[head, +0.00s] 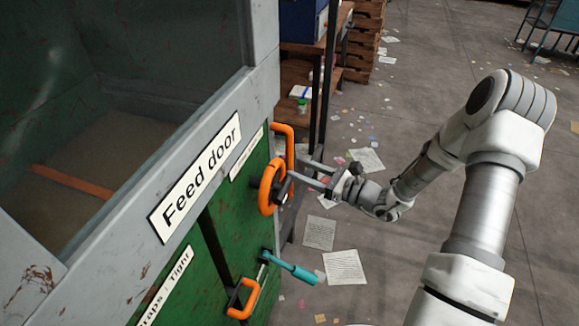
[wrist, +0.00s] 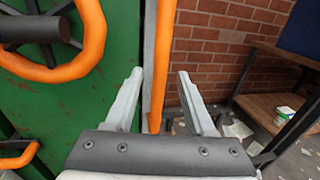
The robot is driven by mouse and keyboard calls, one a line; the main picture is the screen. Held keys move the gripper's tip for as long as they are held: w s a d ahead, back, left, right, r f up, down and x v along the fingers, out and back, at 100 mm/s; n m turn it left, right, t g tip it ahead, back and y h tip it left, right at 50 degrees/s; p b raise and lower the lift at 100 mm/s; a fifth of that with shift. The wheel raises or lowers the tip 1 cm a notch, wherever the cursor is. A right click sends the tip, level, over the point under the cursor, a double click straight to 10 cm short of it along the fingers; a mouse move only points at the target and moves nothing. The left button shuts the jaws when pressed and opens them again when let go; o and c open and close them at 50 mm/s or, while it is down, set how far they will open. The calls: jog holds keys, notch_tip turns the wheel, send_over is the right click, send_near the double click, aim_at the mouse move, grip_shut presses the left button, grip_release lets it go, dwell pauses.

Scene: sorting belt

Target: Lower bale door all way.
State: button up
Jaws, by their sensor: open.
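The green and grey baler (head: 258,60) fills the left of the head view, with a "Feed door" label (head: 196,178) on its grey frame. An orange upright handle (head: 290,140) stands at its right edge; it also shows in the wrist view (wrist: 161,50). An orange handwheel (head: 266,187) is mounted beside it and appears upper left in the wrist view (wrist: 88,62). My gripper (head: 303,172) is open and empty. In the wrist view, its fingers (wrist: 160,73) lie either side of the handle's line; contact cannot be told. No label reading "bale door" is legible.
Below the wheel are a teal lever (head: 292,267) and a lower orange handle (head: 243,298). A shelf rack (head: 302,75) stands just behind the baler, by a brick wall (wrist: 215,50).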

aim_at(290, 165)
jog(key=shift+x, duration=1.85)
grip_shut()
